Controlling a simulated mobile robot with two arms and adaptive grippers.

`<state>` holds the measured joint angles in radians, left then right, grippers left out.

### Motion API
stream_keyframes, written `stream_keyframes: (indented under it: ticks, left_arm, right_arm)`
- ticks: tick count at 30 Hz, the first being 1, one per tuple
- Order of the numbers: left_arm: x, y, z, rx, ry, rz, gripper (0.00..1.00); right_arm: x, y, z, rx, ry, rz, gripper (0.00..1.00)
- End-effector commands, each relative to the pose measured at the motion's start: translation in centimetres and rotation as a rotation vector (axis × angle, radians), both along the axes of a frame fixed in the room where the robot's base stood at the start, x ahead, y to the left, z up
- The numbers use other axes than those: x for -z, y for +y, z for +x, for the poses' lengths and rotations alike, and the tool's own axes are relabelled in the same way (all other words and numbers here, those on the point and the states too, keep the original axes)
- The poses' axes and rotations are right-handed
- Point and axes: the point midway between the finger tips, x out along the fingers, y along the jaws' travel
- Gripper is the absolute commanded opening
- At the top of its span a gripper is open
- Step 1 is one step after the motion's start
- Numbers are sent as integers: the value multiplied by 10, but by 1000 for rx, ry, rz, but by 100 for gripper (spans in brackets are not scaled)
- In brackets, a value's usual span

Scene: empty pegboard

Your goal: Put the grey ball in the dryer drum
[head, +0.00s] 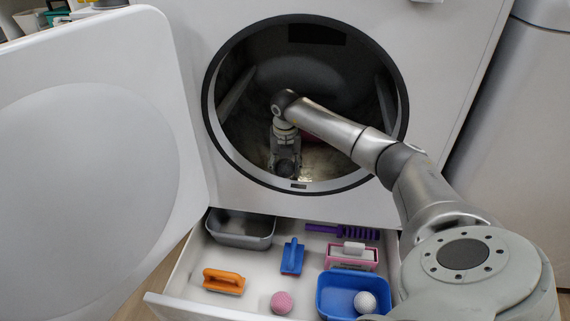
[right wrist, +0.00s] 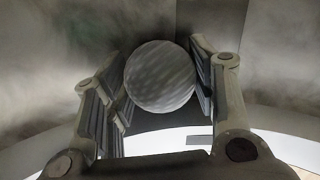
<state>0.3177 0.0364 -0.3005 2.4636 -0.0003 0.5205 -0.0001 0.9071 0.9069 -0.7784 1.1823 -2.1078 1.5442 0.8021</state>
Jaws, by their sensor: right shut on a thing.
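The dryer drum (head: 352,92) is open, its round mouth framed by a dark ring. My right arm reaches in from the right, and my right gripper (head: 286,168) is inside the drum opening, pointing down. In the right wrist view, the grey ball (right wrist: 160,77) sits between the fingers of my right gripper (right wrist: 160,90), which is shut on it. The drum's grey wall (right wrist: 65,50) shows behind the ball. In the head view, the gripper hides the ball. My left gripper is not in view.
The dryer door (head: 90,170) stands open at left. Below the drum, an open drawer (head: 240,297) holds brushes, a pink ball (head: 282,303), a grey tray (head: 240,240) and a blue bin (head: 335,305) with a pale ball (head: 365,302) in it.

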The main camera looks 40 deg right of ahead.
Motion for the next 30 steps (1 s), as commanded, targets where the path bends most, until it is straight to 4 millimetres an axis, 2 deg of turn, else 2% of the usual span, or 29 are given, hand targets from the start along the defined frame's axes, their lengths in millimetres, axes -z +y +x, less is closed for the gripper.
stream_keyframes:
  ticks: [4, 5, 9, 18, 22, 25, 30]
  left_arm:
    - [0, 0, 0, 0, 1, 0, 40]
    - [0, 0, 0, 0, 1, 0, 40]
    - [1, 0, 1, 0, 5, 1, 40]
    - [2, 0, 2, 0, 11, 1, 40]
    - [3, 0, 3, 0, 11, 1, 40]
    - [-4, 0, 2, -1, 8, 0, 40]
    - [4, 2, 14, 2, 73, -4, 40]
  right_arm:
    - [2, 0, 0, 0, -1, 1, 32]
    - [2, 0, 0, 0, 0, 0, 56]
    - [2, 0, 0, 0, 0, 0, 74]
    - [1, 0, 0, 0, 0, 0, 74]
    - [-6, 0, 1, 0, -3, 0, 74]
    - [-23, 0, 0, 1, -2, 0, 74]
    - [-58, 3, -3, 0, -3, 0, 74]
